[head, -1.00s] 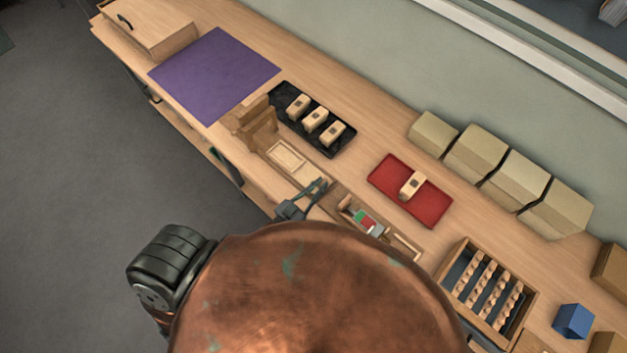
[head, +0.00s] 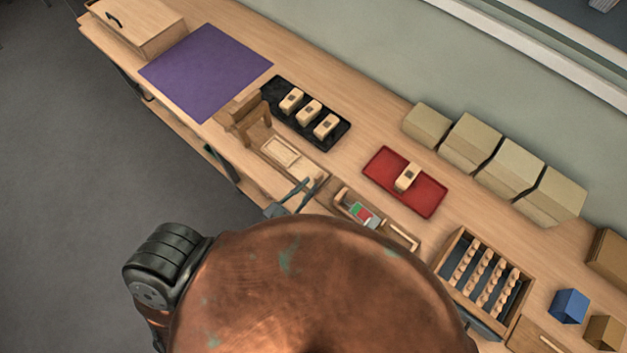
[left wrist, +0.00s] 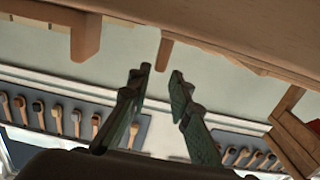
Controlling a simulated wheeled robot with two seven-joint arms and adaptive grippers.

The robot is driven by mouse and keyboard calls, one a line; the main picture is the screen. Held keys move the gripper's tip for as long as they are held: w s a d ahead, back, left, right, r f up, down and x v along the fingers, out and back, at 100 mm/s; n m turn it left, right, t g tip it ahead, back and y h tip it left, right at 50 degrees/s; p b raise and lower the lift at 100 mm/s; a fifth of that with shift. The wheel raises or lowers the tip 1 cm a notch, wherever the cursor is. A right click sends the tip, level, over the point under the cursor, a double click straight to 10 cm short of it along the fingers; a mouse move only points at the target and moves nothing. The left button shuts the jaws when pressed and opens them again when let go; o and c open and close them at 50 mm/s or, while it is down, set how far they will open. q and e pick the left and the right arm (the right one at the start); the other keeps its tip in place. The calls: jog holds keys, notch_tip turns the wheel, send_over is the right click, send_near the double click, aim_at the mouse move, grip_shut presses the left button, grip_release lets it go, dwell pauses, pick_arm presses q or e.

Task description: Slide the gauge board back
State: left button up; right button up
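A long wooden fixture lies along the bench's front edge in the head view. It has an upright wooden block (head: 247,118) at its left end and a pale flat board (head: 283,152) beside it; I cannot tell which part is the gauge board. My left gripper (head: 305,187) is over the fixture, just right of the pale board. In the left wrist view its two fingers (left wrist: 160,72) are apart, with nothing seen clamped. A small wooden peg (left wrist: 165,52) shows just beyond the fingertips; contact is unclear. My right gripper is not in view.
A tray with a red and green patch (head: 361,212) lies right of the gripper. Behind are a black tray (head: 341,143) with three blocks and a red tray (head: 384,177) with one. The purple mat (head: 205,72) is bare.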

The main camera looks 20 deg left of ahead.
pick_arm(q)
jog(key=v, duration=0.8)
jog(key=shift+s+a, duration=0.1)
jog(key=shift+s, duration=0.05)
